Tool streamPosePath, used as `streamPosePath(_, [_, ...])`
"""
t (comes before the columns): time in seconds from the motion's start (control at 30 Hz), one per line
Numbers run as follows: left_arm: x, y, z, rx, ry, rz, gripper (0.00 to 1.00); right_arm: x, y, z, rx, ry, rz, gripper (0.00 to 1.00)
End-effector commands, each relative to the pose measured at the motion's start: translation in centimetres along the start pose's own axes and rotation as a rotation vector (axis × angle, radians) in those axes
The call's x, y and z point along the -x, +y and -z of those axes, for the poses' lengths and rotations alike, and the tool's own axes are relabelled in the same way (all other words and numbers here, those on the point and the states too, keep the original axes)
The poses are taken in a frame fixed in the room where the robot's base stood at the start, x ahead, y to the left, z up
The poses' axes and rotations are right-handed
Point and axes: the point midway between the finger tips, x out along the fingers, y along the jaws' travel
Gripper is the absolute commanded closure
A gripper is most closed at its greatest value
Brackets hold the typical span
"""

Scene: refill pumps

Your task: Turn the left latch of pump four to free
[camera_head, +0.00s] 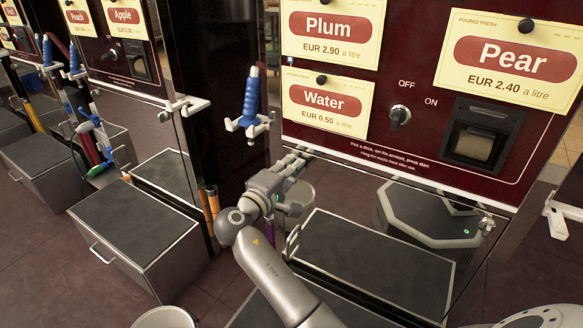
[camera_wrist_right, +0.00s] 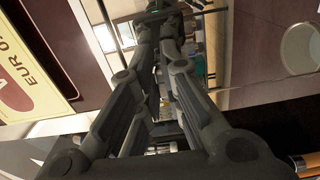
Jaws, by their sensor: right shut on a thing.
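My right gripper (camera_head: 300,155) is at the lower left corner of the dark red pump front (camera_head: 350,140), just below the Water sign. Its fingers are closed on a small part at the top left edge of the clear door, where the left latch sits. The latch is mostly hidden by the fingers, so its turn cannot be told. A small pale latch (camera_head: 487,225) shows at the right side of the same pump. My left gripper is not in view.
A blue nozzle (camera_head: 251,95) hangs in a white holder (camera_head: 248,125) left of the gripper. An OFF/ON knob (camera_head: 399,116) is at the upper right. A grey bin (camera_head: 140,225) stands at the left. A grey octagonal container (camera_head: 435,215) is behind the clear door.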

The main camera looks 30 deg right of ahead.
Motion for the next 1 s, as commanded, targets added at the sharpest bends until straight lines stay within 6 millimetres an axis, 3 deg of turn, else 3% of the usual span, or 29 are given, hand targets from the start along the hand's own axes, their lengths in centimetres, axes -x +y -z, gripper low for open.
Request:
streamPosePath(0.07, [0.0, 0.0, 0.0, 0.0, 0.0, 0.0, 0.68, 0.0, -0.1, -0.1, -0.001, -0.002, 0.002, 1.0])
streamPosePath(0.1, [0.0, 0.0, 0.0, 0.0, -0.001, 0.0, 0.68, 0.0, -0.1, -0.1, 0.0, -0.002, 0.002, 0.88])
streamPosePath(0.27, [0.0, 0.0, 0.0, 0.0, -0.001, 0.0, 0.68, 0.0, -0.1, 0.0, 0.0, -0.001, 0.001, 0.71])
streamPosePath(0.63, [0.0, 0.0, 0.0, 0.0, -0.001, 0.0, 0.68, 0.6, -0.1, 0.0, 0.001, 0.001, 0.001, 0.71])
streamPosePath(1.0, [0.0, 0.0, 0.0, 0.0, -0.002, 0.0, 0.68, 6.3, -0.1, 0.0, 0.001, 0.001, 0.003, 0.71])
